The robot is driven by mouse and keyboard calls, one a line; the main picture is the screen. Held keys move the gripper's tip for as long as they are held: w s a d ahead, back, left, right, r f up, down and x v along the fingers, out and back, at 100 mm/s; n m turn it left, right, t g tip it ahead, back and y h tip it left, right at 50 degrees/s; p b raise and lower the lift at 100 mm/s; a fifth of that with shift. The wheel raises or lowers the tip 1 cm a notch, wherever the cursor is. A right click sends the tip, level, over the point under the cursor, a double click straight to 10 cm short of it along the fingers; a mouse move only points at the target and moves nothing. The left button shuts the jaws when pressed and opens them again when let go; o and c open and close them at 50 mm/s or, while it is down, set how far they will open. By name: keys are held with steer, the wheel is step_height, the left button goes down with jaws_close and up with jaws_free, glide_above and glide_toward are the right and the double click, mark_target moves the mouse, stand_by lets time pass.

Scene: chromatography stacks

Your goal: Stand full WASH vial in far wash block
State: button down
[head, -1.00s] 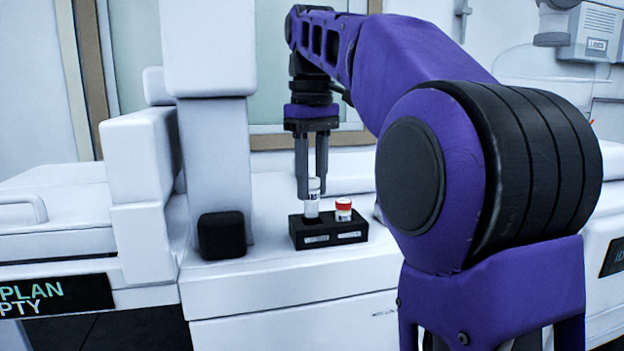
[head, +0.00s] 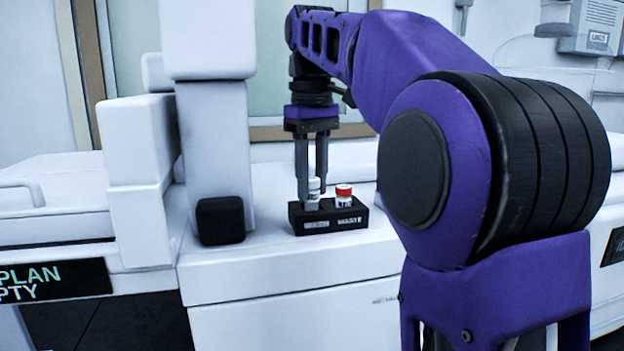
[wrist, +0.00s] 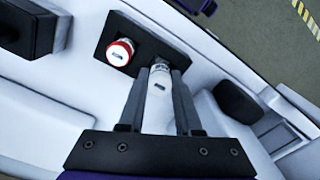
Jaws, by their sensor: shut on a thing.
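My gripper (head: 311,190) points down, its two fingers closed on a white-capped vial (head: 314,188). This vial is upright at the left position of a small black block (head: 328,225) on the white instrument top. Its lower part is hidden in or behind the block, and I cannot tell whether it rests on the bottom. A red-capped vial (head: 344,194) stands in the block's right position. In the wrist view the held vial (wrist: 159,82) shows between the fingers, with the red-capped vial (wrist: 120,52) beside it. The block's labels are too small to read surely.
A white column (head: 212,130) with a black foot (head: 220,221) stands left of the block. White instrument housings (head: 140,150) lie farther left. A display panel (head: 50,281) is at the lower left. The white top in front of the block is clear.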

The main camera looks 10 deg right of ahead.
steer(key=shift+f, duration=0.1)
steer(key=shift+f, duration=0.55)
steer(key=shift+c, duration=0.6)
jaws_free()
step_height(320, 180, up, 3)
steer(key=shift+f+p, duration=0.1)
steer(key=shift+p, duration=1)
steer(key=shift+r, duration=2.1)
